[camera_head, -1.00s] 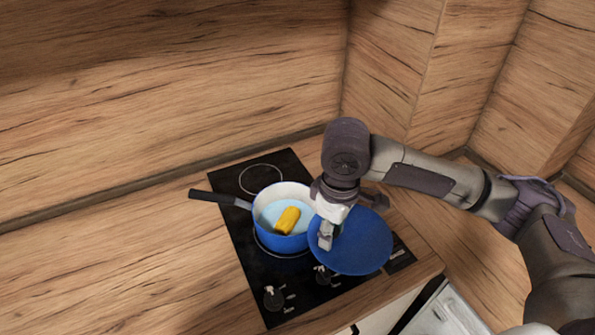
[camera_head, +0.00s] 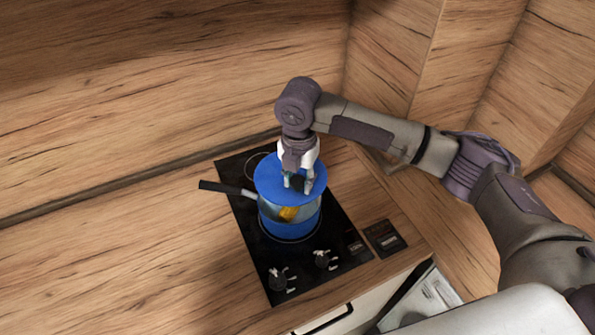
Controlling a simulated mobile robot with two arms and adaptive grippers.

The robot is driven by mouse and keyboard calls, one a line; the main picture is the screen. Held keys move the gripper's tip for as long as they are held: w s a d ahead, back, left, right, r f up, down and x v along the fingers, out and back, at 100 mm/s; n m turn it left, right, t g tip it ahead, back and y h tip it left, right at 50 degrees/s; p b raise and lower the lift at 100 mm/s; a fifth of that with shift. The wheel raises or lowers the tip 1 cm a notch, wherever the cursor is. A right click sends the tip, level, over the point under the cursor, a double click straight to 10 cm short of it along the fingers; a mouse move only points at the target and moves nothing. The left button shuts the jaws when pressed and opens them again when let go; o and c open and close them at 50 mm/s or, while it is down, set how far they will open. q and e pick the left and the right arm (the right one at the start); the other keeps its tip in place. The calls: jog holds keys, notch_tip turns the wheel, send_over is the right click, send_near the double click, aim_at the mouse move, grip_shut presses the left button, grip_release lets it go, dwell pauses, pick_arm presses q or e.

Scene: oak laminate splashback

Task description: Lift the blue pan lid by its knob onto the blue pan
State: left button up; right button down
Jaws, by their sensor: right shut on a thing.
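The blue pan (camera_head: 290,231) stands on the black hob, its handle (camera_head: 228,189) pointing left. A yellow piece of food (camera_head: 287,213) shows inside it. The blue pan lid (camera_head: 275,188) is above the pan, roughly level, covering the back of its opening from this view. A strip of the pan's inside shows below the lid's near edge, so the lid looks raised off the rim. My right gripper (camera_head: 298,183) points down and is shut on the lid's dark knob, which the fingers partly hide. My left gripper is not in view.
The black hob (camera_head: 327,225) has two knobs (camera_head: 322,259) at its front and a dark panel (camera_head: 385,238) to its right. Wooden walls stand behind and to the right. The wooden counter (camera_head: 150,245) left of the hob is clear.

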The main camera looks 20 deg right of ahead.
jog(key=shift+w+a+r+n, duration=0.1)
jog(key=shift+w+n, duration=0.05)
jog(key=shift+n, duration=0.25)
notch_tip(320, 180, down, 6)
jog(key=b, duration=0.6)
jog(key=shift+r, duration=0.2)
jog(key=shift+f, duration=1)
jog(key=shift+p, duration=0.8)
jog(key=shift+f, duration=0.35)
dwell(0.7)
jog(key=shift+f+p, duration=0.15)
jog(key=shift+p, duration=0.4)
dwell(0.4)
jog(key=c, duration=0.7)
grip_release()
